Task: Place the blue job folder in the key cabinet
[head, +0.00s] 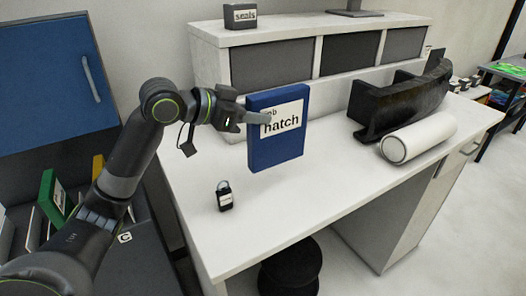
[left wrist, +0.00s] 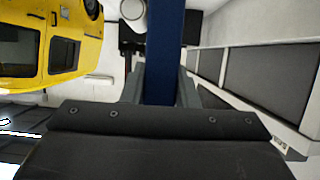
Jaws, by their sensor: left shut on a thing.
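The blue job folder (head: 275,152), with a white label reading "hatch", is upright in the head view above the white desk. My left gripper (head: 258,117) is shut on its left edge, a finger across the label. In the left wrist view the folder (left wrist: 164,50) is a blue strip between the fingers of my left gripper (left wrist: 160,88). A blue cabinet door (head: 45,85) with a pale handle is at the upper left of the head view; I see no label naming it the key cabinet. My right gripper is out of view.
The white desk (head: 240,245) holds a small black padlock-like tag (head: 224,196), a white roll (head: 420,140) and a black bumper-like part (head: 405,100). A "seals" box (head: 240,16) sits on the shelf. Folders (head: 55,197) stand at left. A yellow vehicle (left wrist: 90,50) shows in the wrist view.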

